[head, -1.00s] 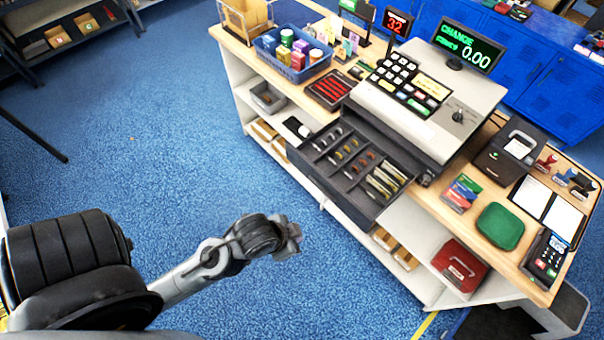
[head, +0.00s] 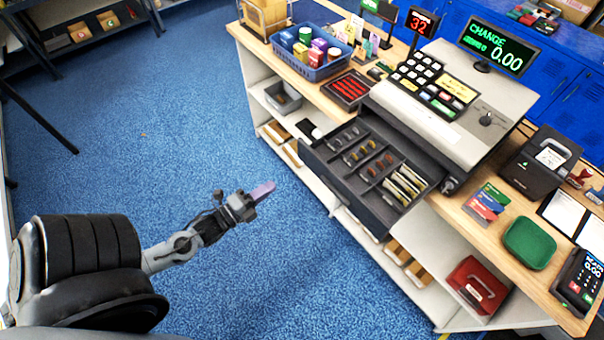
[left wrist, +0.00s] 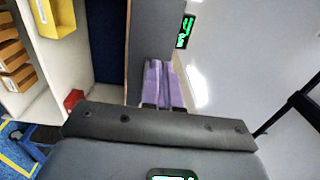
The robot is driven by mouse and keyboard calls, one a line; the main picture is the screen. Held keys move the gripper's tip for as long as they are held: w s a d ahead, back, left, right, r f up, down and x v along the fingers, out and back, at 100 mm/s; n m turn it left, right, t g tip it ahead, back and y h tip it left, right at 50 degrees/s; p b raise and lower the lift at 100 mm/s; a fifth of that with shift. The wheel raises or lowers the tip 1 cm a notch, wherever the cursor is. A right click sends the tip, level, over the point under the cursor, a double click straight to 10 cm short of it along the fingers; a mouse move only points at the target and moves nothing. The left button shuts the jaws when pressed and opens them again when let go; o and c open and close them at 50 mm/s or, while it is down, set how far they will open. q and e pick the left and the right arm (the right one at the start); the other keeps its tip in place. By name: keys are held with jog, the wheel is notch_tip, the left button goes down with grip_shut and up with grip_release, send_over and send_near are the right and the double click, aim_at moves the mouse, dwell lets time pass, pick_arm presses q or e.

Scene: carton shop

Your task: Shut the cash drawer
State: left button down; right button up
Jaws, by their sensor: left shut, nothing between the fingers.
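The cash drawer (head: 343,191) stands open below the register (head: 455,105) in the head view, with coins and banknotes in its compartments. Its dark front faces the blue floor. My left gripper (head: 263,190) has purple fingers that are shut with nothing between them. It is left of the drawer front and apart from it in the head view. In the left wrist view the shut purple fingers (left wrist: 158,82) point toward a dark grey panel. My right gripper is in neither view.
The counter (head: 455,205) carries a blue basket (head: 312,62), a green tray (head: 530,243), a printer (head: 540,160) and a card terminal (head: 580,280). A red box (head: 478,285) sits on the shelf below. The floor left of the counter is clear.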

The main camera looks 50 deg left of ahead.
pick_arm(q)
jog(key=f, duration=0.1)
jog(key=p, duration=0.3)
send_near(311, 163)
jog(key=w, duration=0.6)
jog(key=shift+w+a+r, duration=0.2)
jog(key=shift+w, duration=0.2)
jog(key=shift+f, duration=0.1)
